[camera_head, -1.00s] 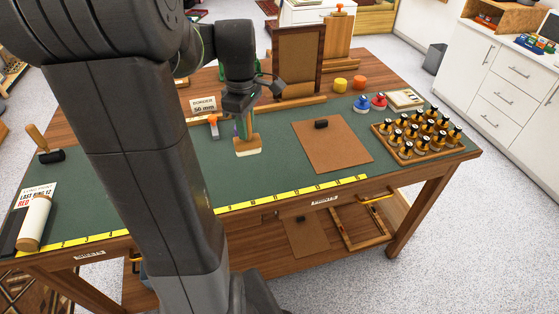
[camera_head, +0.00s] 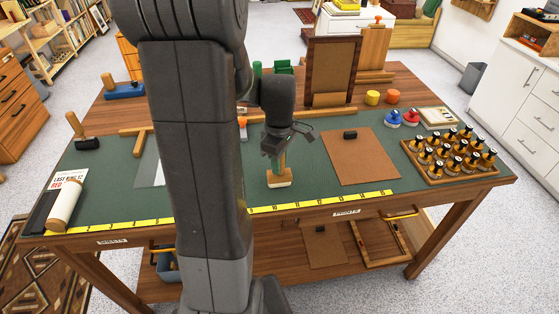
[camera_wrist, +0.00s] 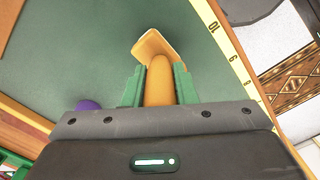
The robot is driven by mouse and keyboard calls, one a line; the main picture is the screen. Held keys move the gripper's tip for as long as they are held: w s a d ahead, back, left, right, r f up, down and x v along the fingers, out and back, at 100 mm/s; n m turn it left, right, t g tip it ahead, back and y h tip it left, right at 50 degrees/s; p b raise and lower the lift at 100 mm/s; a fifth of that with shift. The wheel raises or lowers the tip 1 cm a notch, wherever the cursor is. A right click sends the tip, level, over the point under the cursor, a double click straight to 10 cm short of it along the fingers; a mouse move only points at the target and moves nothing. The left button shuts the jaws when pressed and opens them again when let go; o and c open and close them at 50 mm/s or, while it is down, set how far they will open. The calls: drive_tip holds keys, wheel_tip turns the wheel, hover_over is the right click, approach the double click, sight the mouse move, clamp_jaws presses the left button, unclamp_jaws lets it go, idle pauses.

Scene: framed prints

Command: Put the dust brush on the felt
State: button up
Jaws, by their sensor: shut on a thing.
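The dust brush (camera_head: 279,180) has a wooden block head with pale bristles and hangs upright below my gripper (camera_head: 278,156). In the wrist view my gripper (camera_wrist: 159,88) has its green fingers shut on both sides of the brush's orange-brown handle (camera_wrist: 160,78). The brush head shows just beyond the fingertips. The green felt (camera_head: 220,185) covers much of the tabletop, and the brush is over it, close behind the yellow ruler. I cannot tell whether the bristles touch the felt. My arm hides part of the felt's left middle.
A brown board (camera_head: 365,165) with a small black block lies right of the brush. The yellow ruler (camera_head: 330,200) runs along the front edge. A roll (camera_head: 64,205) and mallet (camera_head: 82,138) are left.

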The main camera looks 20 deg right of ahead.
drive_tip(key=shift+f, duration=0.15)
drive_tip(key=o, duration=1)
wheel_tip(320, 180, up, 12)
drive_tip(key=shift+r, duration=0.2)
